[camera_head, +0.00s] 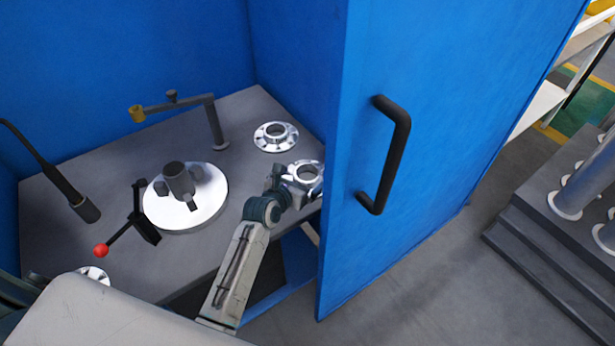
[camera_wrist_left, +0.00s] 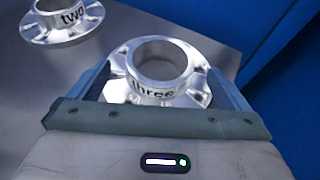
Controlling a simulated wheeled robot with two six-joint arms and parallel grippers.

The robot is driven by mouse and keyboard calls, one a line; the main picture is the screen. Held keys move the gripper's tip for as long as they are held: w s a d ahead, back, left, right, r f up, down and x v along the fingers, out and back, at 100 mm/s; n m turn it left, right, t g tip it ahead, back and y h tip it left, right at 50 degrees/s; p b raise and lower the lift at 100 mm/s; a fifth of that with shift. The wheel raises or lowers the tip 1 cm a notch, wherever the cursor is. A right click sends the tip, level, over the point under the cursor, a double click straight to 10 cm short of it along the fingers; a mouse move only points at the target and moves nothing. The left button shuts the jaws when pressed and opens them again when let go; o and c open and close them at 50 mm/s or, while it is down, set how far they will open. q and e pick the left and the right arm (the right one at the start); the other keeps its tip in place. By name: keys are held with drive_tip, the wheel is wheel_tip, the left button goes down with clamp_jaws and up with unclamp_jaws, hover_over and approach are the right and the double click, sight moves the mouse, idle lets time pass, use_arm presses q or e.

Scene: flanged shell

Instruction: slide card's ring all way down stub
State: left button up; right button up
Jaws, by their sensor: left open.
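I see no card with a ring in either view. A shiny metal flanged shell marked "three" (camera_wrist_left: 157,84) lies on the grey bench; it shows in the head view (camera_head: 309,181) at the bench's right side, near the blue door. My left gripper (camera_wrist_left: 165,85) is open, one finger on either side of this shell; it also shows in the head view (camera_head: 300,178). I cannot tell whether the fingers touch it. A second flanged shell, marked "two" (camera_wrist_left: 65,20), lies apart from it, farther back in the head view (camera_head: 276,145). My right gripper is not in view.
A round bright plate (camera_head: 215,205) with a dark chuck-like stub (camera_head: 177,178) stands mid-bench. Around it are a red-knobbed lever (camera_head: 101,250), a jointed post arm (camera_head: 180,106) and a dark rod (camera_head: 60,180). The blue door (camera_head: 440,130) with a black handle (camera_head: 397,150) stands close right.

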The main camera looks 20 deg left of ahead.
sight(312, 168)
use_arm(q)
drive_tip(key=shift+x, duration=1.1)
drive_tip(key=shift+w+f, duration=0.2)
drive_tip(key=shift+w, duration=0.2)
drive_tip(key=shift+s+r, duration=0.1)
drive_tip(key=c, duration=1.8)
drive_tip(key=shift+r, duration=0.2)
drive_tip(key=c, duration=0.3)
drive_tip(key=shift+f, duration=0.1)
drive_tip(key=shift+c, duration=0.2)
